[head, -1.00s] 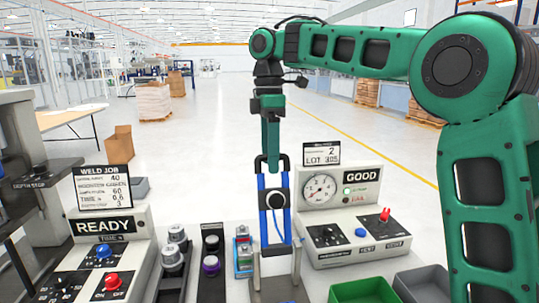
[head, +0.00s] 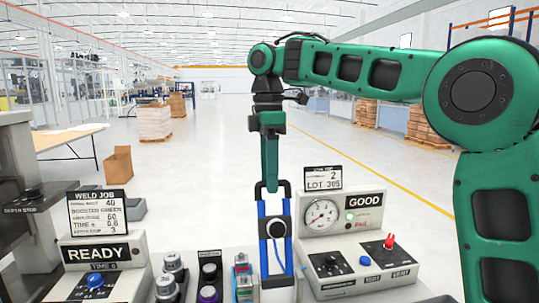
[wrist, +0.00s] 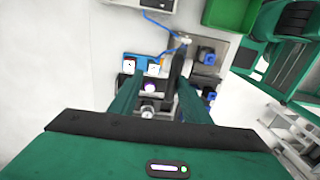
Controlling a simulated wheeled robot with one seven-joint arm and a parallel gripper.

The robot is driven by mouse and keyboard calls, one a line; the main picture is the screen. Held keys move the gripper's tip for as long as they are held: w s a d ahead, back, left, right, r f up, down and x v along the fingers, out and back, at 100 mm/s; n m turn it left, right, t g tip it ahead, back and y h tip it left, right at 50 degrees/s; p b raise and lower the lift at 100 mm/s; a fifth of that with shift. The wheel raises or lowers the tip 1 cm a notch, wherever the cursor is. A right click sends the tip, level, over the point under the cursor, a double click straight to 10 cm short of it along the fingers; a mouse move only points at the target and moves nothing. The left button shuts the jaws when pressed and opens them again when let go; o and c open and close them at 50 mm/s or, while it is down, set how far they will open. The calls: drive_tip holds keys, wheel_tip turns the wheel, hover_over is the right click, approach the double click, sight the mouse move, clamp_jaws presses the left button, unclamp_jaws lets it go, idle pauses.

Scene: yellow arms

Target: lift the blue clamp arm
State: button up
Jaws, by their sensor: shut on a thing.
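The blue clamp arm (head: 263,232) shows in the head view as an upright frame with blue side bars, dark rounded upper ends and a round dark knob in its middle. My gripper (head: 270,182) is directly above it, pointing down, with its green fingers at the frame's upper end. It is shut on the clamp arm. In the wrist view my gripper (wrist: 168,75) shows two green fingers reaching over the bench. The exact contact is hidden or too small to see there. The clamp arm's lower end is near the picture's bottom edge.
A panel marked GOOD (head: 367,202) with a gauge stands close on the right. A panel marked READY (head: 98,254) is at the left. Knobs and switches (head: 208,272) line the bench between them. A green bin (wrist: 230,14) shows in the wrist view. Open floor lies behind.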

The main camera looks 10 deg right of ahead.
wheel_tip(320, 180, up, 9)
drive_tip(key=w, duration=0.1)
idle(0.3)
drive_tip(key=shift+d, duration=0.1)
